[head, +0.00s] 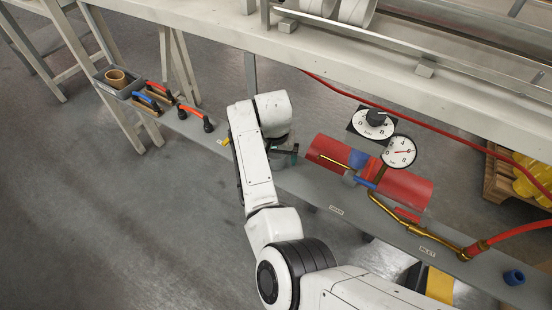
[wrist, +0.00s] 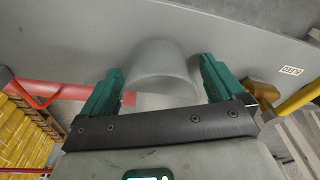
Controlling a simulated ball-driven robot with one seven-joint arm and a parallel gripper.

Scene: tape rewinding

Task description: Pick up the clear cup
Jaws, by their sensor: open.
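The clear cup (wrist: 162,58) shows in the wrist view as a pale, see-through round shape on the grey shelf. It lies between the two green fingers of my gripper (wrist: 160,72), which are open with one on each side of it. I cannot tell whether either finger touches the cup. In the head view my gripper (head: 285,153) is low over the shelf, left of the red cylinder, and my arm largely hides the spot where the cup stands.
The grey shelf (head: 320,200) carries a red cylinder (head: 410,187) with gauges (head: 398,151) and brass pipe to the right. Orange-handled tools (head: 195,112) and a grey bin (head: 118,84) lie at the left. A pale beam (head: 330,60) runs above and behind.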

